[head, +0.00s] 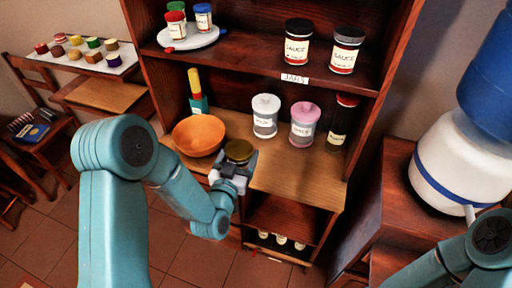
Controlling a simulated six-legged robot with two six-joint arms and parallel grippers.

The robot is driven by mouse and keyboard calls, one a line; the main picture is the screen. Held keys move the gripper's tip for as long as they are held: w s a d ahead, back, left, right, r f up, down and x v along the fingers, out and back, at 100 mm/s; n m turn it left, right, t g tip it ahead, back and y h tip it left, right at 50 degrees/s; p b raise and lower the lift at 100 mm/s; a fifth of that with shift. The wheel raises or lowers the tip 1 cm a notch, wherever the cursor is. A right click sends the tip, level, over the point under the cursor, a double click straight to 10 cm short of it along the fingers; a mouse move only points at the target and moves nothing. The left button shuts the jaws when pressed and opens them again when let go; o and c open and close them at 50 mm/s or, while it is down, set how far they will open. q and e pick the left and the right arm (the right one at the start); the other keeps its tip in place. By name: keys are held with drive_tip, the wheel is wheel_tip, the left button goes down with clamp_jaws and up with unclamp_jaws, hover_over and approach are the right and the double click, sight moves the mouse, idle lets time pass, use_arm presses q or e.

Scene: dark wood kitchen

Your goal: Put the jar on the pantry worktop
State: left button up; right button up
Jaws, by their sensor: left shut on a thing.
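My left gripper (236,166) is shut on a jar (238,150) with a dark gold-brown lid. Mostly the lid shows; the gripper hides much of the jar's body. The jar is at the front edge of the pantry worktop (290,176), a light wood surface, just right of an orange bowl. I cannot tell whether its base touches the wood. My right arm shows at the lower right, but its gripper is out of view.
The orange bowl (199,135) stands on the worktop's left. A white-lidded jar (265,116), a pink-lidded jar (304,123) and a dark bottle (341,122) stand towards the back and right. Sauce jars (297,43) stand on the shelf above. Bare wood lies right of the held jar.

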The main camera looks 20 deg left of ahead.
use_arm(q)
drive_tip(key=w+a+n+g+y+b, duration=0.1)
drive_tip(key=w+a+n+y+b, duration=0.3)
drive_tip(key=w+a+y+b, duration=0.4)
drive_tip(key=w+d+r+h+b, duration=0.2)
drive_tip(key=w+d+r+b, duration=0.2)
drive_tip(key=d+r+b, duration=0.6)
drive_tip(key=shift+w+a+f+b, duration=0.15)
drive_tip(key=shift+f+b, duration=0.85)
drive_tip(key=shift+f, duration=2.7)
drive_tip(key=shift+a+f+b, duration=0.1)
drive_tip(key=shift+f+b, duration=0.85)
drive_tip(key=shift+f, duration=2.7)
drive_tip(key=shift+w+a+f+b, duration=0.15)
drive_tip(key=shift+f+b, duration=0.85)
drive_tip(key=shift+f, duration=2.7)
drive_tip(key=shift+s+r, duration=0.1)
drive_tip(key=shift+s, duration=0.1)
